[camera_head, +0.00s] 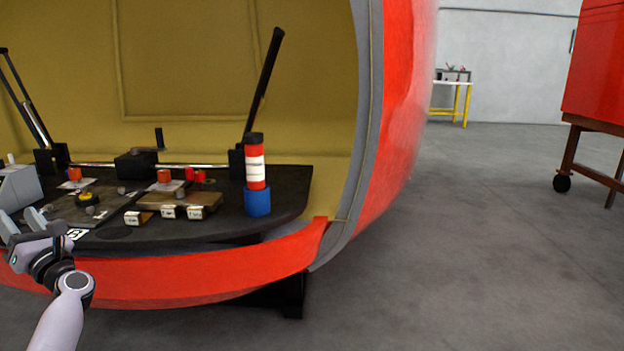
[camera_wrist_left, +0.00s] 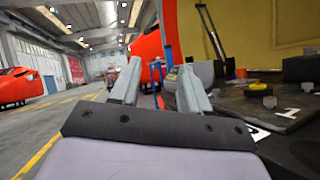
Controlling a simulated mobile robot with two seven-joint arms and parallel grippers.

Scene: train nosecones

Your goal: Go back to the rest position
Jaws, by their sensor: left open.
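My left gripper (camera_head: 24,222) is at the lower left of the head view, over the front left edge of the black console (camera_head: 282,190) inside the red nosecone (camera_head: 225,272). In the left wrist view the two fingers of my left gripper (camera_wrist_left: 160,88) stand apart with nothing between them. The console's dark panel with a yellow knob (camera_wrist_left: 258,86) lies to the right of the fingers. My right gripper is not seen in either view.
A red and white cylinder (camera_head: 255,165) stands in a blue base (camera_head: 258,202) on the console. Small labelled blocks (camera_head: 168,212) sit at the front. Grey floor (camera_head: 460,240) is clear on the right.

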